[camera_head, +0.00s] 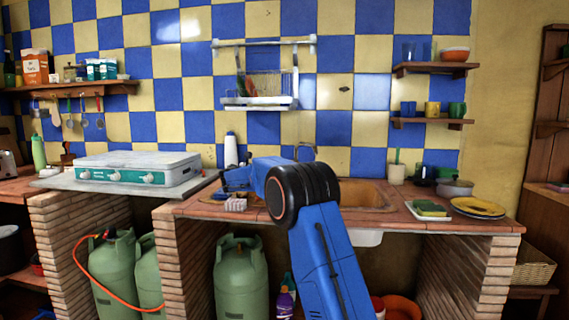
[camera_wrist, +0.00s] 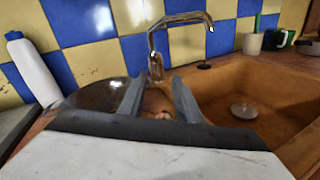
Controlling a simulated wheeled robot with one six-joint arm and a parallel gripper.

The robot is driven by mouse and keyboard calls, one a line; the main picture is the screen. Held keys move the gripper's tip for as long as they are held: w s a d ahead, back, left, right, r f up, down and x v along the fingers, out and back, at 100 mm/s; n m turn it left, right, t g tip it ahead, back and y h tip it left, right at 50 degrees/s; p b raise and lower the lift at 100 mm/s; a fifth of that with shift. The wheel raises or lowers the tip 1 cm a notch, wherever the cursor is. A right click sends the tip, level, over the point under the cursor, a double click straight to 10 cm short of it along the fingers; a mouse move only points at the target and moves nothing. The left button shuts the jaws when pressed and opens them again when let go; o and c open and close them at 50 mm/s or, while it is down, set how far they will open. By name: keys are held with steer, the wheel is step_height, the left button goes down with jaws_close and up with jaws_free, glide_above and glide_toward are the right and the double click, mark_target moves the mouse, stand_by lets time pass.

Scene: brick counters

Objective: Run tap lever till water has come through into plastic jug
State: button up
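The metal tap (camera_wrist: 157,42) rises behind the sink in the wrist view, with its spout bent to the right. Its upper curve also shows in the head view (camera_head: 305,148), partly behind my arm. I cannot make out its lever clearly. No running water is visible. My gripper (camera_wrist: 159,82) is open, its two grey fingers apart and pointing at the foot of the tap, with nothing clearly held between them. In the head view the fingers cannot be made out. I cannot identify a plastic jug in either view.
The brown sink basin (camera_wrist: 255,88) lies right of my gripper, with a round drain. A white bottle (camera_wrist: 33,70) stands at the left by the tiled wall. A dark round dish (camera_wrist: 92,94) is left of the fingers. The gas hob (camera_head: 135,168) is farther left.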

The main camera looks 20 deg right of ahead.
steer(key=shift+n, duration=0.4)
steer(key=x, duration=0.6)
steer(key=w+x, duration=0.1)
steer(key=x, duration=0.5)
steer(key=a+x, duration=0.1)
steer(key=x, duration=0.5)
steer(key=shift+w+r, duration=0.2)
steer(key=shift+w, duration=0.15)
jaws_close()
